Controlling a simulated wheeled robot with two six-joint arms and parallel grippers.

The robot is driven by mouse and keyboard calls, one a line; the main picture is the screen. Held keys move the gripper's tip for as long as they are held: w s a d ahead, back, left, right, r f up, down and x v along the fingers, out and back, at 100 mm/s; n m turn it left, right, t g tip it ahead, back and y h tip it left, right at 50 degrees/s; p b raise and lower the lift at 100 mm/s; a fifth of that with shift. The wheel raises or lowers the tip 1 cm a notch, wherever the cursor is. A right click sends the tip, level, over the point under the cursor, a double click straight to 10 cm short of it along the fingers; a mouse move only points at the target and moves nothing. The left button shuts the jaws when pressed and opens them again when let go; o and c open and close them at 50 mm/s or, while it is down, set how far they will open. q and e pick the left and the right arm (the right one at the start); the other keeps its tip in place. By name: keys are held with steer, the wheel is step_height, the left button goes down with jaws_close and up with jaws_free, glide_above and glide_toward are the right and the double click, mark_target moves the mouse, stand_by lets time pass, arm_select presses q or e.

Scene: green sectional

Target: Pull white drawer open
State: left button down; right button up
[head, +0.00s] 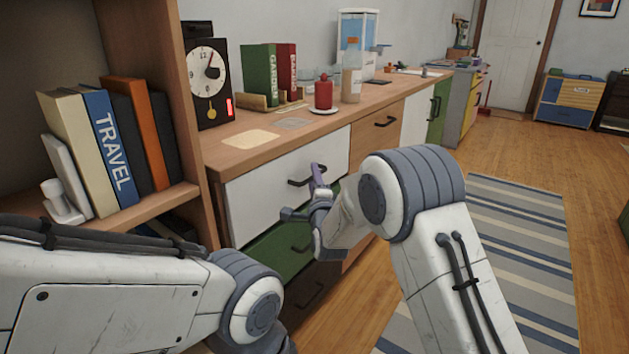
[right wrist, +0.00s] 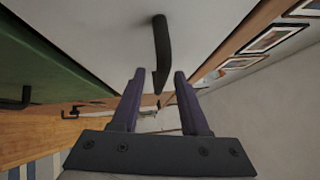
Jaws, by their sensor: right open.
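The white drawer (head: 262,197) is the top front of a wooden-topped cabinet and looks shut. Its dark bar handle (head: 304,178) is near the middle of the front. My right gripper (head: 316,172) is at the handle. In the right wrist view the open purple fingers (right wrist: 160,75) point at the dark handle (right wrist: 161,50), whose end shows between the fingertips; I cannot tell whether they touch it. The white drawer front (right wrist: 100,40) fills the top of that view. My left arm shows at lower left, but its gripper is not in view.
A green drawer (head: 280,245) lies below the white one. The countertop (head: 230,155) bears a clock (head: 207,80), books (head: 260,75) and a red bottle (head: 323,92). A bookshelf (head: 150,205) stands at left. Open floor and a striped rug (head: 520,230) lie to the right.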

steer(key=shift+w, duration=0.2)
jaws_close()
stand_by(1.4)
